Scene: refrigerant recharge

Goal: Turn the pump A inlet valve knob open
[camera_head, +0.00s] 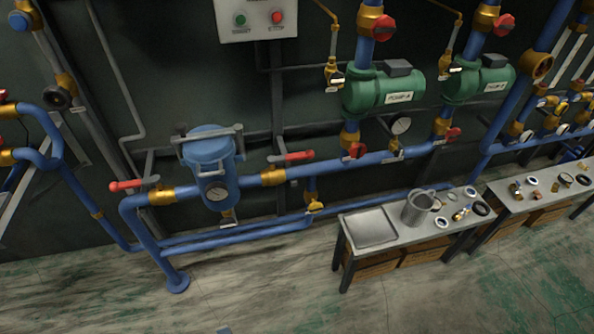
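The green pump A (375,92), with a white label, is mounted on a vertical blue pipe in the upper middle. A red knob (356,150) is on the brass valve (349,136) below it, just above the horizontal blue pipe. Another red knob (384,27) is on the brass valve above the pump. The picture does not mark which of these is the inlet. Neither of my grippers is in view, and nothing touches the knobs.
A second green pump (478,84) with red knobs stands to the right. A blue strainer vessel (210,165) and red lever handles are at left. A workbench (372,228) with a tray and metal basket (418,208) stands below the pumps. The floor in front is clear.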

